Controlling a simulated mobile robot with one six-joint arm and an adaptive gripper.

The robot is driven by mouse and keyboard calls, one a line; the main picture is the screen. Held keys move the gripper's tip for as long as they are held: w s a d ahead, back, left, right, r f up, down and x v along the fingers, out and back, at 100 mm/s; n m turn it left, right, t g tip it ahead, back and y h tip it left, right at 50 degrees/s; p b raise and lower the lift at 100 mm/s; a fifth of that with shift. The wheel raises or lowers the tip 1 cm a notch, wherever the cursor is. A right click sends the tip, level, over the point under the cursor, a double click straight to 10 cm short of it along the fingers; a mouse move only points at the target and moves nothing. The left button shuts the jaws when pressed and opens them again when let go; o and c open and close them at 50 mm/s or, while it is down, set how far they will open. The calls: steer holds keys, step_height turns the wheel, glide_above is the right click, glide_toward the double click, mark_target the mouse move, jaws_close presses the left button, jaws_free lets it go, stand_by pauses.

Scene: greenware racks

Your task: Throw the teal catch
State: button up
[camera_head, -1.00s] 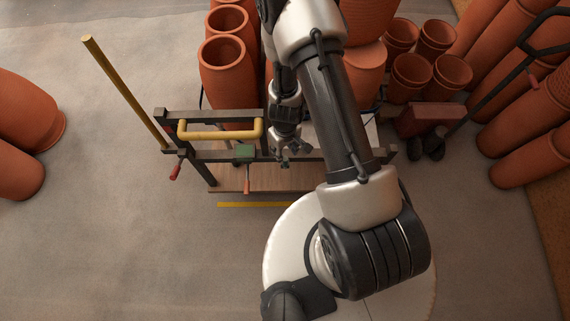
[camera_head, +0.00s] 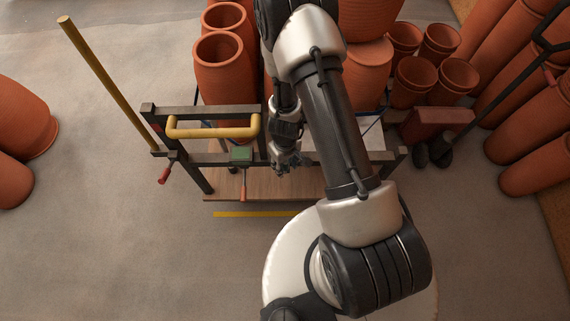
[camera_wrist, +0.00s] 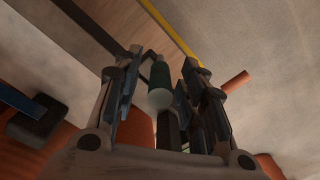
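The teal catch (camera_wrist: 160,76) shows in the wrist view as a short teal grip with a pale rounded end, on a dark mount. It lies between the two fingers of my gripper (camera_wrist: 160,62), with gaps visible on both sides. The fingers are apart, and I see no clear contact. In the head view my gripper (camera_head: 284,168) is at the cart's near rail, over the wooden deck (camera_head: 270,184). The catch is not distinct there, hidden by the gripper and wrist. A green block (camera_head: 242,154) with an orange lever (camera_head: 242,187) sits on the rail left of the gripper.
A yellow handle (camera_head: 213,131) and a red-tipped lever (camera_head: 165,174) are on the cart's left side. A yellow pole (camera_head: 105,80) leans out beside it. Terracotta pots (camera_head: 221,65) stand behind. A yellow strip (camera_head: 255,214) marks the floor in front.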

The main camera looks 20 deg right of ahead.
jaws_close()
stand_by(0.3)
stand_by(0.4)
